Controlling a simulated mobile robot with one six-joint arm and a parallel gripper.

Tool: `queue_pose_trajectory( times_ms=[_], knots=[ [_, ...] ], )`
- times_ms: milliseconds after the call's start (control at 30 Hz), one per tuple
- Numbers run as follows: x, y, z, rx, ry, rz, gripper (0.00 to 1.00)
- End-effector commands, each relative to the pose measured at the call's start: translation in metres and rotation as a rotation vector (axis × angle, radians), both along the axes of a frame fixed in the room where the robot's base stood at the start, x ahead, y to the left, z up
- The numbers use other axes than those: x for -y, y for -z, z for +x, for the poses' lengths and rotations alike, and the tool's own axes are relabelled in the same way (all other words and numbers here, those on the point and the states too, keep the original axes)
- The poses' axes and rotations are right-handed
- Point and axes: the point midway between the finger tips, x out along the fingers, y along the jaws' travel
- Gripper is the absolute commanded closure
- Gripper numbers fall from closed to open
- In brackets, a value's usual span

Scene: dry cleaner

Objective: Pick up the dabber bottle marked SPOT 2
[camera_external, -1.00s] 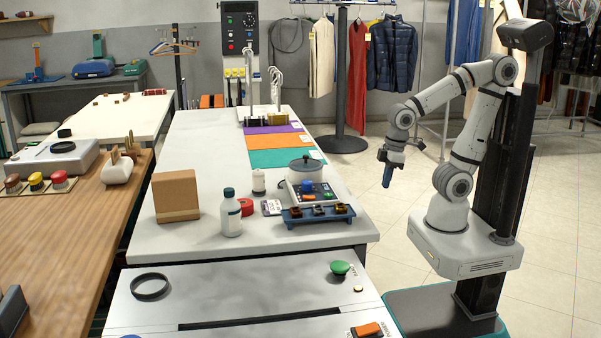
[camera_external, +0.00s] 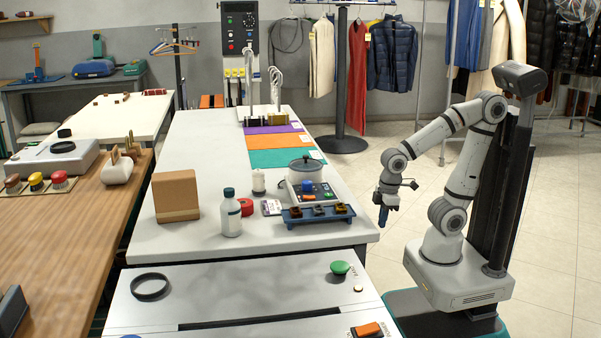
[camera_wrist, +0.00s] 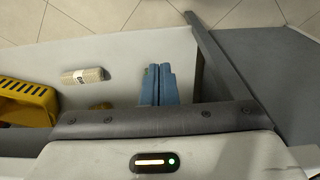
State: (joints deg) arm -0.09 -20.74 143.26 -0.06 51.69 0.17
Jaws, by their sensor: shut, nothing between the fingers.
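A blue rack (camera_external: 318,219) stands at the right front of the white table. My gripper (camera_external: 383,218) hangs in the air to the right of the rack, past the table's right edge, fingers pointing down. Its blue fingers (camera_wrist: 158,85) are together and empty in the wrist view. I cannot make out the rack or a marked bottle in the wrist view.
The wrist view shows a beige cylinder (camera_wrist: 82,75) and a yellow basket (camera_wrist: 25,100).

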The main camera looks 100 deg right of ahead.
Motion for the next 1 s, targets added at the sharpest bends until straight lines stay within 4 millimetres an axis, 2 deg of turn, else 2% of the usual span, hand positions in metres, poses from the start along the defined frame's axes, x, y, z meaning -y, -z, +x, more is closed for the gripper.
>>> queue_pose_trajectory(
  times_ms=[300, 1000],
  knots=[
    [0.0000, 0.0001, -0.0001, 0.000, 0.000, 0.000, 0.99],
    [0.0000, 0.0001, -0.0001, 0.000, 0.000, 0.000, 0.42]
  ],
)
